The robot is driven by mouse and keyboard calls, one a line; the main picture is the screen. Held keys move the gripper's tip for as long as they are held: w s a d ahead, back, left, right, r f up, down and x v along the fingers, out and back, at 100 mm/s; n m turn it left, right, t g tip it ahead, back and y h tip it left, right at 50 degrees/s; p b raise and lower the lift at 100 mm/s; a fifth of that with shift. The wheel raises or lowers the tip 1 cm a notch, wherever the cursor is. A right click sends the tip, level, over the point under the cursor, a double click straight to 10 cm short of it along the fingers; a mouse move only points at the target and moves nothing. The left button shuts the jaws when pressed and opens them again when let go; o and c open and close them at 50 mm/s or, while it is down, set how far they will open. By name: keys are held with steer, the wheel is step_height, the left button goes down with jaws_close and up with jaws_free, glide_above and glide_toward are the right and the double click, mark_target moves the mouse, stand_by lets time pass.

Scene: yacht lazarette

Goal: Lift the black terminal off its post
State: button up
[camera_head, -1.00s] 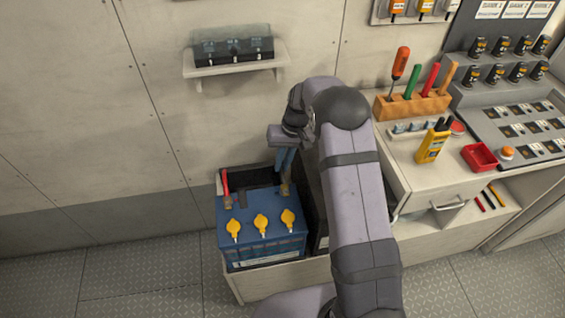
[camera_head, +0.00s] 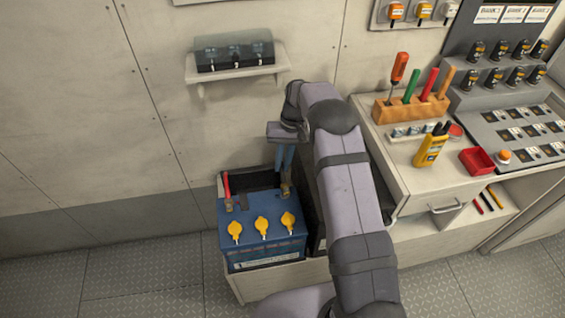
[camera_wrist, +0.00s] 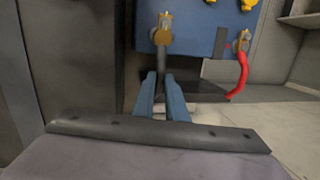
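The blue battery (camera_head: 262,245) with yellow caps sits in an open-topped bay; it also shows at the top of the wrist view (camera_wrist: 198,50). The black terminal (camera_wrist: 162,38) is a brass-coloured clamp on the post at the battery's right rear corner in the head view (camera_head: 287,191). My gripper (camera_wrist: 161,80) points at this clamp, its two blue fingers close below it in the wrist view. A dark stem shows between the fingertips; I cannot tell whether they press on it. In the head view my gripper (camera_head: 285,168) stands directly over that corner.
A second clamp with a red cable (camera_head: 227,184) is at the battery's left rear corner; the cable curves down in the wrist view (camera_wrist: 240,75). A shelf (camera_head: 237,75) hangs on the wall behind. A counter (camera_head: 445,185) with tools stands to the right. The floor at left is clear.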

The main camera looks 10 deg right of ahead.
steer(key=o, duration=0.3)
steer(key=shift+r, duration=0.1)
steer(key=s+b+v, duration=0.1)
steer(key=v, duration=0.6)
steer(key=shift+w, duration=0.55)
steer(key=shift+r, duration=0.1)
